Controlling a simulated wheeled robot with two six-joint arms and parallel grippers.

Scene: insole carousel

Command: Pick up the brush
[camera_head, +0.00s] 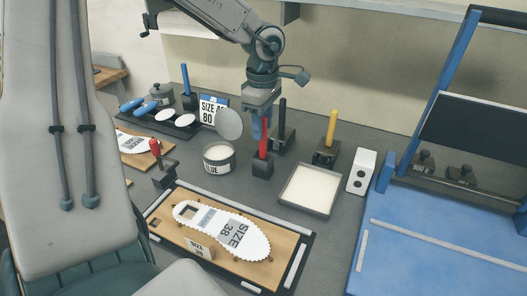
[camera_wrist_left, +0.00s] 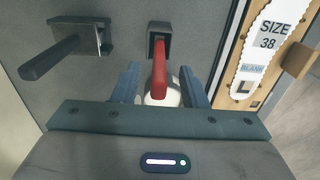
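A red upright handle (camera_head: 263,146), which I take to be the brush, stands in a small black holder (camera_head: 262,165) right of the glue pot (camera_head: 219,158). No bristles show. My left gripper (camera_head: 262,128) points down from above at this handle. In the left wrist view the red handle (camera_wrist_left: 159,72) lies between the two blue fingers, which are spread with gaps on both sides, so the gripper (camera_wrist_left: 160,85) is open. The handle rises from its black holder (camera_wrist_left: 159,32). My right gripper is not in view.
A black-handled tool (camera_head: 283,117) and a yellow-handled tool (camera_head: 332,128) stand close by. A white-filled tray (camera_head: 310,190) is at right. The insole board (camera_head: 180,232) is in front. A blue-framed stand (camera_head: 440,240) is far right.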

